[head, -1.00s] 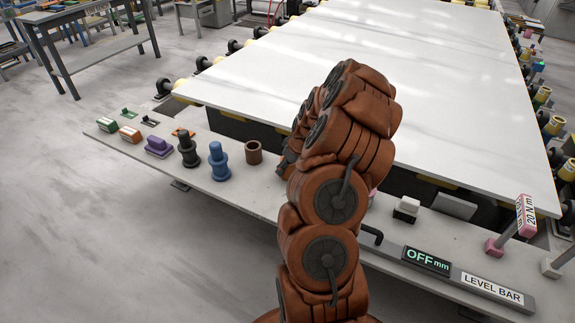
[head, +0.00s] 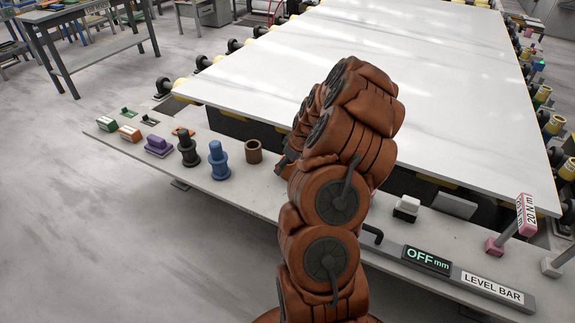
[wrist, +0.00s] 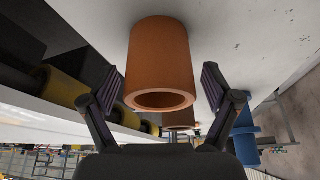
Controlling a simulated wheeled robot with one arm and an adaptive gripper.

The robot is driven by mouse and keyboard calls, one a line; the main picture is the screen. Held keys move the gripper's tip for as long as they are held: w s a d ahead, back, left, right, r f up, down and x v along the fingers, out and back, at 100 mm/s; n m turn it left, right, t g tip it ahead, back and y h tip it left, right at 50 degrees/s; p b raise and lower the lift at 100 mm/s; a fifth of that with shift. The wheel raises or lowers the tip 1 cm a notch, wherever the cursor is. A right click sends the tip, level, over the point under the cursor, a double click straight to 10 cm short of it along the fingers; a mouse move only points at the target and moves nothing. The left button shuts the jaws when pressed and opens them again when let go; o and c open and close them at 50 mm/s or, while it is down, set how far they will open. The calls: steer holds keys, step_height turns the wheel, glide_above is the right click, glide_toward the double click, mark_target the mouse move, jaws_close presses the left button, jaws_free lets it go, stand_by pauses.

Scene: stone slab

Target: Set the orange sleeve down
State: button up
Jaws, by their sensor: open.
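The orange sleeve (wrist: 158,50), a hollow cylinder, fills the middle of the wrist view, its open rim facing the camera. That view is upside down, with the pale ledge surface at the top; the sleeve appears to stand on it. My gripper (wrist: 161,82) is open, with one dark finger on each side of the sleeve and a visible gap at both sides. In the head view my arm hides this sleeve and most of the gripper.
On the ledge (head: 235,192), a brown sleeve (head: 253,152) stands left of my arm, then a blue stepped part (head: 218,160), a black one (head: 188,150) and a purple block (head: 158,146). The large white slab (head: 440,90) lies behind. An OFF display (head: 427,261) sits right.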

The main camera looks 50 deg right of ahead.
steer(key=b+v, duration=0.3)
steer(key=v, duration=0.8)
steer(key=s+a+r+n+g+y, duration=0.1)
steer(key=s+a+r, duration=0.25)
steer(key=a, duration=1.05)
steer(key=s+a+r+n+g, duration=0.15)
steer(key=a+r, duration=0.25)
steer(key=a, duration=0.9)
steer(key=s+a+m+g, duration=0.1)
steer(key=s+a, duration=0.2)
steer(key=s, duration=0.4)
steer(key=s+a+m+g, duration=0.1)
steer(key=s+a, duration=0.3)
steer(key=s, duration=0.3)
steer(key=s+a+m+g+h, duration=0.1)
steer(key=s+a, duration=0.3)
steer(key=s, duration=0.3)
steer(key=shift+s+f+g, duration=0.35)
steer(key=shift+f, duration=0.05)
